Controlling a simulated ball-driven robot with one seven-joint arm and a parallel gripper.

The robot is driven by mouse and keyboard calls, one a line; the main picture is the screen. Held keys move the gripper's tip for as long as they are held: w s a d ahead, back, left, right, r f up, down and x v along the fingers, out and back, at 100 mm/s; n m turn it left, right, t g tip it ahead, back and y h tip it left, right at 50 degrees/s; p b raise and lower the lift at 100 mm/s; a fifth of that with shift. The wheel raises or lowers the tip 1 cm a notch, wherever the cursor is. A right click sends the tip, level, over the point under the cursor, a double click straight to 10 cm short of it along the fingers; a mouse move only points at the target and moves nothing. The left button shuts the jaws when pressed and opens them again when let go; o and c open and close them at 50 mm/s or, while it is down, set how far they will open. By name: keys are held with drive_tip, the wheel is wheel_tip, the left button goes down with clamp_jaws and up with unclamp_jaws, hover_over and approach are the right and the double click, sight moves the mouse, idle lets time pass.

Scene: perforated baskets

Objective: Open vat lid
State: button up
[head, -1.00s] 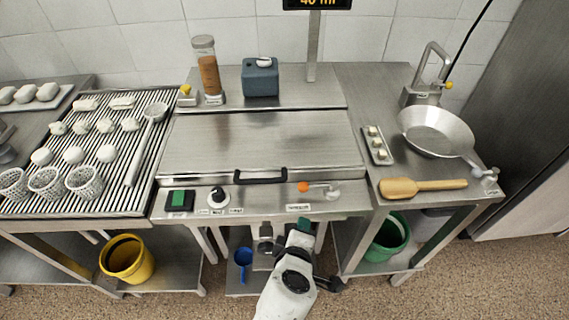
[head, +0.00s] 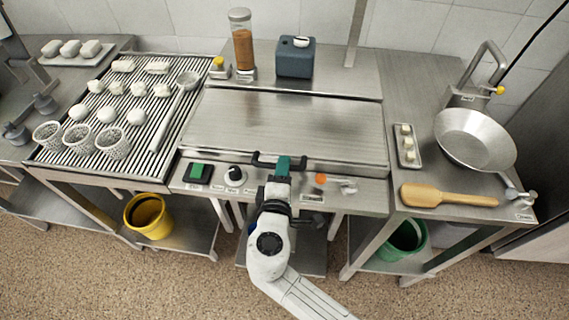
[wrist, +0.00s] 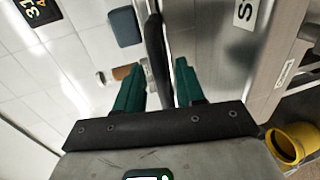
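The vat's steel lid (head: 290,122) lies flat and closed on the middle counter. Its dark bar handle (head: 263,163) runs along the lid's front edge. My gripper (head: 283,165), with green fingers, is at the handle in the head view and hides part of it. In the wrist view, the two green fingers of my gripper (wrist: 158,72) are apart, one on each side of the dark handle (wrist: 155,45). The fingers do not look closed on it. Whether either finger touches the bar is hard to tell.
The front panel holds a green switch (head: 199,171), a black knob (head: 236,172) and an orange-tipped lever (head: 322,179). A blue-grey box (head: 296,60) and a tall jar (head: 242,48) stand behind the lid. A pan (head: 474,138) is on the right, a grill (head: 130,110) on the left.

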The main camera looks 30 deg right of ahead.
drive_tip(key=shift+x, duration=1)
clamp_jaws()
